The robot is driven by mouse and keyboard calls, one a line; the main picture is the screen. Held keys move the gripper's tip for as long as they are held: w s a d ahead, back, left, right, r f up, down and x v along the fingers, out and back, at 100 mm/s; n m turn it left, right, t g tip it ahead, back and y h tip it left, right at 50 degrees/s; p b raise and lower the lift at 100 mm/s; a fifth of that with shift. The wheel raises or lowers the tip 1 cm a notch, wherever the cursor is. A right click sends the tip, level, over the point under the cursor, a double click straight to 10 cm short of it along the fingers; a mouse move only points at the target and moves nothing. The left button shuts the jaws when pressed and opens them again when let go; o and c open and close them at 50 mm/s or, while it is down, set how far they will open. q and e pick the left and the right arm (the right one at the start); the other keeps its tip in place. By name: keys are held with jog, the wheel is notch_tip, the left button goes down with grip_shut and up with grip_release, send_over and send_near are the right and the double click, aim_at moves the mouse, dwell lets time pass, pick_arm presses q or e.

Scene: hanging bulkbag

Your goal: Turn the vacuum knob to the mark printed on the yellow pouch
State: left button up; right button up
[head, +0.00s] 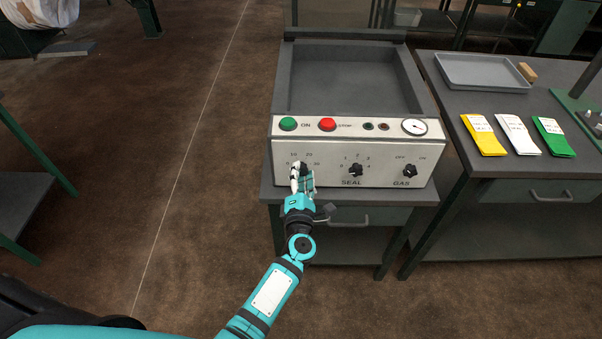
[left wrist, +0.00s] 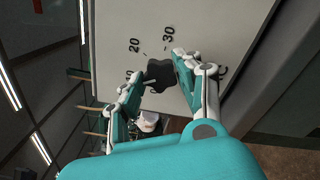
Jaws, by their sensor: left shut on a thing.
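The vacuum knob (left wrist: 160,74) is a black lobed knob on the machine's pale front panel, with numbers such as 20 and 30 around it in the left wrist view. My left gripper (head: 302,172) is at this leftmost dial in the head view and hides the knob there. In the left wrist view its fingers (left wrist: 157,82) are shut on the knob from both sides. I cannot tell exactly where the knob points. The yellow pouch (head: 482,135) lies on the right table with a white label whose print is too small to read. My right gripper is not in view.
The panel also holds the SEAL knob (head: 356,170), GAS knob (head: 410,171), green button (head: 288,124), red button (head: 327,125) and a gauge (head: 414,127). White (head: 518,135) and green (head: 553,137) pouches and a grey tray (head: 484,71) share the right table. Open floor lies left.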

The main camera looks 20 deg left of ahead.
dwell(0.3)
pick_arm(q)
jog(key=o, duration=1.1)
jog(key=shift+o, duration=0.2)
jog(key=v, duration=1.2)
